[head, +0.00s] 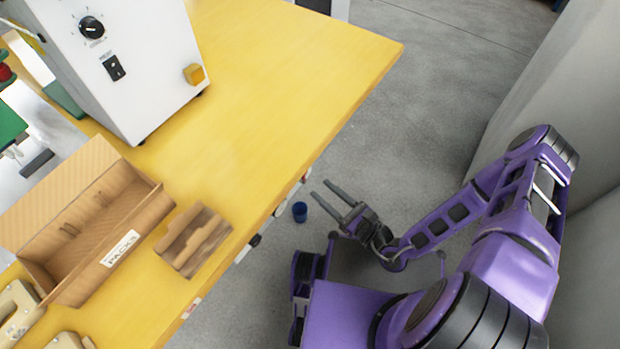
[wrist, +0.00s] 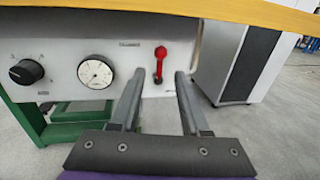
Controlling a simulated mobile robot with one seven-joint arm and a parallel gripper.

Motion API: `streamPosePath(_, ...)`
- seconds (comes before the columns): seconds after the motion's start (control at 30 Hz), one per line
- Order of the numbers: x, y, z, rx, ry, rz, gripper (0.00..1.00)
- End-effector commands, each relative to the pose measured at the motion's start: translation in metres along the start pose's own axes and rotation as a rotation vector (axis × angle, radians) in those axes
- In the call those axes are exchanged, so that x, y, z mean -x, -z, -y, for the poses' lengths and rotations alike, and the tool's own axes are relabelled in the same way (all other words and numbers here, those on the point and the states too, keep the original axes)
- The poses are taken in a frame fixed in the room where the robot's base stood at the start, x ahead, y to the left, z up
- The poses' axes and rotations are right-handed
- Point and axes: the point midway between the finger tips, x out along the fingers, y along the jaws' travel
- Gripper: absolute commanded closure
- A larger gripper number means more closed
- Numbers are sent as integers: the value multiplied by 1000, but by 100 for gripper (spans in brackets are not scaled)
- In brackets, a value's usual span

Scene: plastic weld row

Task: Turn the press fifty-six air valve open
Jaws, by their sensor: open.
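The air valve's red lever (wrist: 160,62) shows in the wrist view on a pale front panel (wrist: 125,55) below the yellow tabletop. The lever hangs roughly downward from its upper end, with a small label above it. My gripper (wrist: 160,74) is open and empty, and its two fingers appear either side of the lever's lower end. I cannot tell how far short of the panel they are. In the head view my gripper (head: 320,188) is beside the table's front edge, pointing at it. The lever is too small there to make out clearly.
A round gauge (wrist: 96,72) and a black knob (wrist: 26,72) sit left of the lever. A white cabinet (wrist: 240,60) stands to the right. On the yellow table (head: 300,60) are a white machine (head: 130,60) and a cardboard box (head: 85,215).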

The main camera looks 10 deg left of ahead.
Motion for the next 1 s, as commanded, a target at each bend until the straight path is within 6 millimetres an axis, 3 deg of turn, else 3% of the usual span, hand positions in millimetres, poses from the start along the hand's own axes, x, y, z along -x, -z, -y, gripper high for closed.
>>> streamPosePath(0.1, -24, 1, 0, 2, -3, 2, 54)
streamPosePath(0.3, -50, 1, 0, 2, -2, 1, 54)
streamPosePath(0.7, -59, 0, 0, 1, -1, -1, 54)
streamPosePath(0.73, -59, 0, 0, 1, -1, -1, 56)
streamPosePath(1.0, -59, 0, 0, 1, -1, -1, 100)
